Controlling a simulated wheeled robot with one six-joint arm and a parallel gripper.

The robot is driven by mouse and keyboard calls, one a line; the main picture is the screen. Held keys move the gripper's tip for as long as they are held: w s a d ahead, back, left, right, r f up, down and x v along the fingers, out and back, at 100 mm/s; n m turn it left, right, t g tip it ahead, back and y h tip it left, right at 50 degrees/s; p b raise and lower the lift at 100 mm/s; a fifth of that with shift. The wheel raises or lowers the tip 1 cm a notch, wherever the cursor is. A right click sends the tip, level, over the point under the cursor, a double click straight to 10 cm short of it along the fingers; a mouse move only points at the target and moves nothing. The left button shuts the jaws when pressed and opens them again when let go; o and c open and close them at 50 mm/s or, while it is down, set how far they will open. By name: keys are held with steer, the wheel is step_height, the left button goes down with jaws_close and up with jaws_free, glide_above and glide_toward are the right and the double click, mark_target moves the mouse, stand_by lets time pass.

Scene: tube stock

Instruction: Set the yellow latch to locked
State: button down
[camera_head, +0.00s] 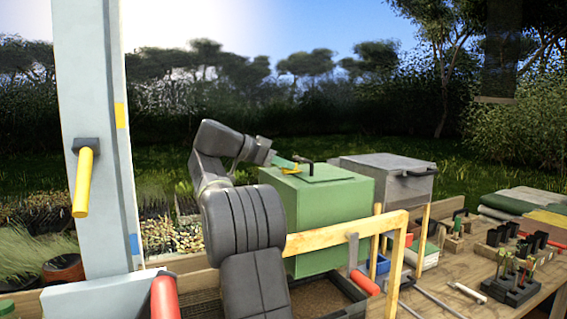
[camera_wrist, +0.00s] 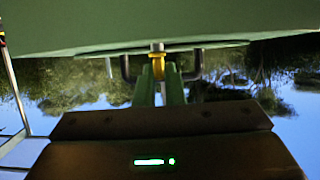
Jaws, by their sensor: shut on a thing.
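A small yellow latch (camera_head: 290,171) sits on the lid of the green box (camera_head: 335,215), beside the lid's dark handle (camera_head: 306,162). My gripper (camera_head: 281,163) reaches it from the left, above the lid. In the wrist view, the green fingers of my gripper (camera_wrist: 160,82) are shut on the yellow latch (camera_wrist: 158,66), with a grey pin at its end. The dark handle (camera_wrist: 124,68) stands behind it, and the green surface fills the top. The latch's exact angle is hard to tell, and I see no lock marks on the lid.
A yellow lever (camera_head: 82,182) hangs downward on a pale post (camera_head: 92,60) with a yellow mark (camera_head: 121,115) and a blue mark (camera_head: 134,244). A grey box (camera_head: 385,175) stands behind the green box. A wooden frame (camera_head: 345,233) stands in front. Tools crowd the right bench.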

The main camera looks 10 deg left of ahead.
steer(key=shift+f, duration=0.1)
steer(key=c, duration=1.5)
jaws_free()
steer(key=v, duration=1.3)
steer(key=shift+s+a+p, duration=0.2)
steer(key=shift+a+p, duration=0.1)
steer(key=shift+p, duration=0.05)
steer(key=b+x, duration=0.1)
steer(key=x, duration=1.2)
steer(key=shift+w+d, duration=0.25)
steer(key=shift+d, duration=0.1)
